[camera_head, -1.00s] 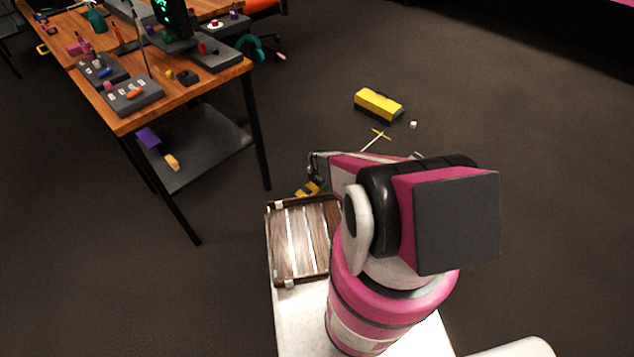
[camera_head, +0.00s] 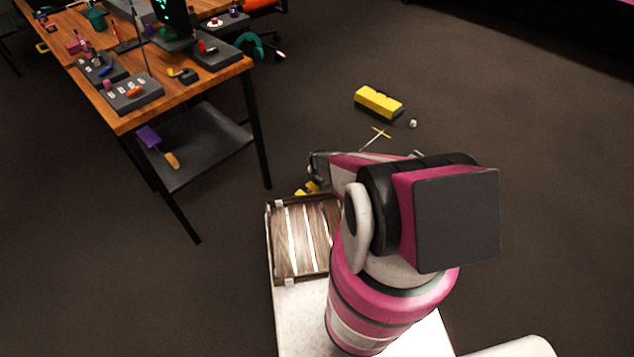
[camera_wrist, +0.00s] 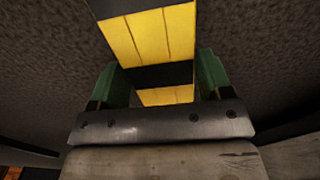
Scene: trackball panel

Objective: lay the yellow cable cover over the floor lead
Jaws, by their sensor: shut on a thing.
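The yellow cable cover (camera_wrist: 150,35), banded in yellow and black, is between the green-padded fingers of my gripper (camera_wrist: 156,80) in the wrist view. The gripper is shut on it. In the head view a small yellow-and-black part of the cover (camera_head: 308,188) shows left of my arm, above the wooden tray's far edge; the arm hides most of the gripper. The floor lead (camera_head: 374,140) is a thin pale line on the floor beyond my arm, with a short yellow strip across it. Its near end is hidden behind my arm.
A yellow box with a dark base (camera_head: 378,103) lies on the floor beyond the lead, with a small white object (camera_head: 413,124) beside it. A wooden workbench (camera_head: 195,92) with a lower shelf (camera_head: 205,150) stands at left. Open dark floor lies to the right.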

